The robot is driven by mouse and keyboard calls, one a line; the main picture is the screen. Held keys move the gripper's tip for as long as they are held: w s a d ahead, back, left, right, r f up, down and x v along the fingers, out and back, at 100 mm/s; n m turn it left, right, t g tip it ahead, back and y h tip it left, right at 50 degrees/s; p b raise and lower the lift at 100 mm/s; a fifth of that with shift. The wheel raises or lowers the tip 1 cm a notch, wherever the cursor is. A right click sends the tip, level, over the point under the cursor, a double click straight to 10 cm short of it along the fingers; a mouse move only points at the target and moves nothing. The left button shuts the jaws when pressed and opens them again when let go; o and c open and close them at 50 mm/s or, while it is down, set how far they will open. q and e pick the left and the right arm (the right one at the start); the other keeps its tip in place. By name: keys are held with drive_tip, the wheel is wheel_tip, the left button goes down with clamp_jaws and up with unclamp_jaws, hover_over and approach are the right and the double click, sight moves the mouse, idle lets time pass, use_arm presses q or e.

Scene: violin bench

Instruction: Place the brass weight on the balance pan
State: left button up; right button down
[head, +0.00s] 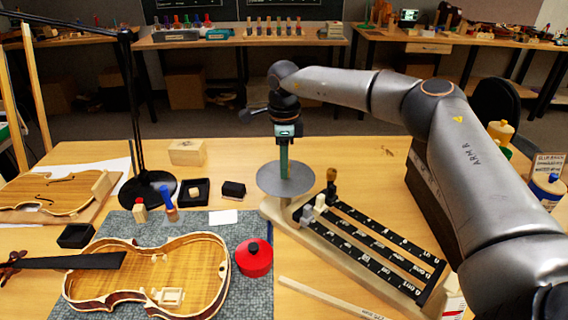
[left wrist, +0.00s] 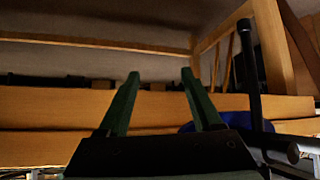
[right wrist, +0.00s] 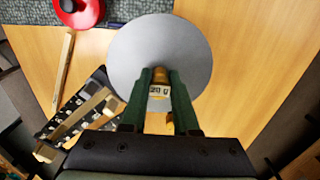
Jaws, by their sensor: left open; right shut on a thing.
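My right gripper (head: 285,172) is shut on the brass weight (right wrist: 159,90), which has a pale label with small dark figures. The fingers point down over the round grey balance pan (head: 268,188), also behind the weight in the right wrist view (right wrist: 135,45). I cannot tell whether the weight touches the pan. In the head view the fingers hide the weight. The balance (head: 350,262) has a wooden base and black beams with white marks, running right of the pan. My left gripper (left wrist: 160,76) is open and empty in the left wrist view, outside the head view.
A violin body (head: 205,270) lies on a grey mat (head: 258,222), with a red round pot (head: 254,257) close to the pan. A black lamp (head: 148,188), small black trays (head: 76,236) and a wooden block (head: 187,152) stand left. A wooden strip (head: 325,297) lies in front.

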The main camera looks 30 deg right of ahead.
drive_tip(key=c, duration=0.7)
unclamp_jaws()
drive_tip(key=shift+f, duration=0.15)
wheel_tip(320, 180, up, 12)
drive_tip(key=shift+r+p, duration=0.15)
drive_tip(key=shift+p, duration=0.2)
